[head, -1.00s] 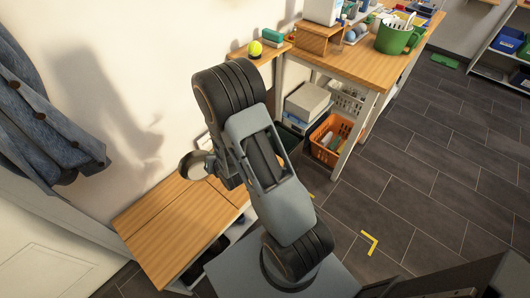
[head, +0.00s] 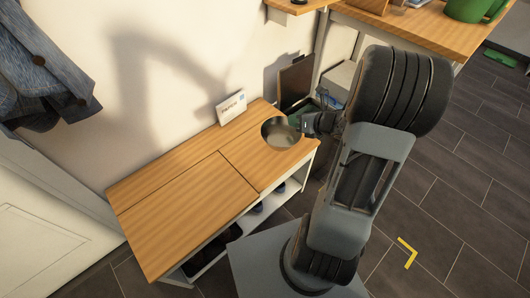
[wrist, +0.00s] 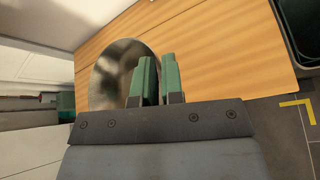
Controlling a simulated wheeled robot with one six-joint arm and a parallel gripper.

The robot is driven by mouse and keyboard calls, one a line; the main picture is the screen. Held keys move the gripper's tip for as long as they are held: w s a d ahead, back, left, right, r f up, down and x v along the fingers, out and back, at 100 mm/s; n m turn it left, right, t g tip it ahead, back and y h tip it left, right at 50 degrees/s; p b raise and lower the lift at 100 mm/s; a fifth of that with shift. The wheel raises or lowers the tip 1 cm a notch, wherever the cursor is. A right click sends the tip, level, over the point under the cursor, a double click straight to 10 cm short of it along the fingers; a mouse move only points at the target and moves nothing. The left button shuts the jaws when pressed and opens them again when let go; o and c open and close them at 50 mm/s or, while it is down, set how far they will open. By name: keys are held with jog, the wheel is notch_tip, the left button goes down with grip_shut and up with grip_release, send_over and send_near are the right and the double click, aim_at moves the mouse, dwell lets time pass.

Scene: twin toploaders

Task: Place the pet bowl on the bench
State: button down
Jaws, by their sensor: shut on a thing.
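The pet bowl (head: 278,136) is a round, shiny metal bowl. In the head view it is over the right end of the bench (head: 185,214), near the back. My gripper (head: 301,125) is shut on its right rim. In the wrist view the green fingers (wrist: 159,82) pinch the edge of the bowl (wrist: 112,72), with the wooden top around it. The bowl looks roughly level. I cannot tell whether its base touches the bench or hangs just above it.
A small white sign (head: 231,107) stands on the bench by the wall, left of the bowl. Most of the bench top is bare. Dark shoes (head: 258,207) sit on the shelf below. A dark upright panel (head: 296,82) stands behind the bench's right end. A denim jacket (head: 38,70) hangs at upper left.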

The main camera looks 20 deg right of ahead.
jog(key=shift+n+g+y, duration=0.3)
jog(key=shift+y, duration=0.1)
jog(key=w+f+b, duration=0.2)
jog(key=w+f, duration=0.1)
jog(key=f, duration=0.1)
jog(key=w+f+b, duration=0.2)
jog(key=w+f, duration=0.1)
jog(key=w+f+b, duration=0.1)
jog(key=w+f, duration=0.3)
jog(key=shift+w+d+f+b, duration=0.1)
jog(key=shift+d+f+b, duration=0.15)
jog(key=shift+f+b, duration=0.15)
jog(key=shift+w+f+b, duration=0.2)
jog(key=shift+f+b, duration=0.25)
jog(key=shift+f, duration=0.5)
jog(key=shift+w+f+b, duration=0.2)
jog(key=shift+f+b, duration=0.2)
jog(key=shift+f, duration=0.55)
jog(key=shift+f, duration=0.1)
jog(key=c, duration=1.2)
grip_release()
jog(key=shift+c, duration=0.2)
